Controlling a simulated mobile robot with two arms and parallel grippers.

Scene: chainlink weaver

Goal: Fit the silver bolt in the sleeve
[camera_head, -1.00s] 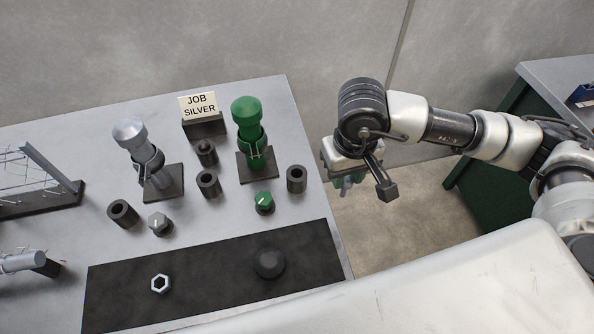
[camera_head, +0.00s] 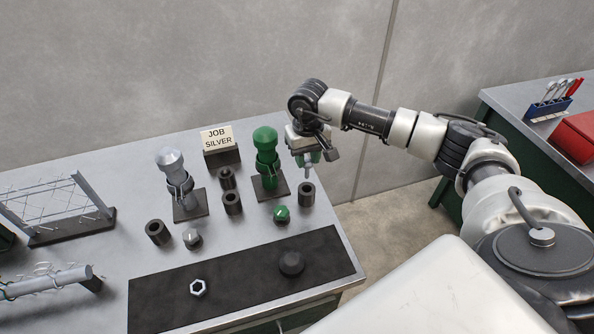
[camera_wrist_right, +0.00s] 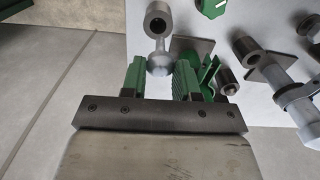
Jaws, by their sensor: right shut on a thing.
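My right gripper (camera_head: 307,160) is shut on a small silver bolt (camera_head: 309,173), held over the table's right side. In the right wrist view the bolt (camera_wrist_right: 160,62) has a rounded head between the green fingers. Its shank points toward a dark hollow sleeve (camera_wrist_right: 157,19). This sleeve (camera_head: 306,194) stands on the table just below the bolt; I cannot tell whether they touch. Other dark sleeves (camera_head: 158,232) (camera_head: 233,202) (camera_head: 227,178) stand farther left. A sign (camera_head: 217,138) reads "JOB SILVER". My left gripper is not in view.
A silver post (camera_head: 171,165) and a green post (camera_head: 266,145) stand on dark plates. A grey knob (camera_head: 193,238) and a green knob (camera_head: 281,214) are in front. A black mat (camera_head: 240,290) holds a hex nut (camera_head: 198,288) and a dark dome (camera_head: 291,262). Wire mesh (camera_head: 55,205) stands left.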

